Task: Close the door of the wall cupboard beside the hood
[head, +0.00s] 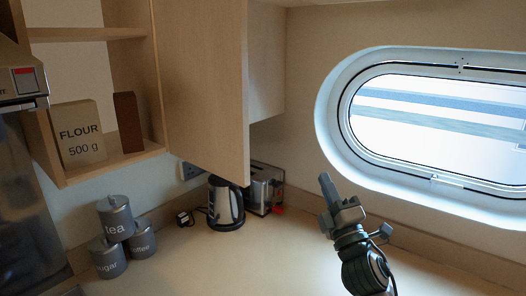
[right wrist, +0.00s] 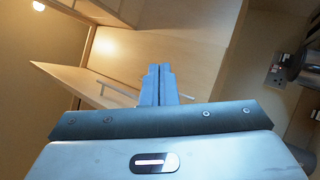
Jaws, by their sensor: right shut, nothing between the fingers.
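The wall cupboard (head: 115,88) is beside the hood (head: 20,75), and its interior shows. Its pale wooden door (head: 203,85) stands open, swung out to the right of the shelves. In the right wrist view the door (right wrist: 75,80) shows with a thin bar handle (right wrist: 120,92), behind my fingers. My right gripper (head: 326,186) is shut and empty. In the head view it is to the right of the door and lower, apart from it. It also shows in the right wrist view (right wrist: 158,75), fingers together. My left gripper is not in view.
Grey canisters (head: 116,218), a kettle (head: 226,204) and a toaster (head: 264,188) stand on the counter (head: 190,262). An oval porthole (head: 440,125) is at the right. The counter's middle is clear.

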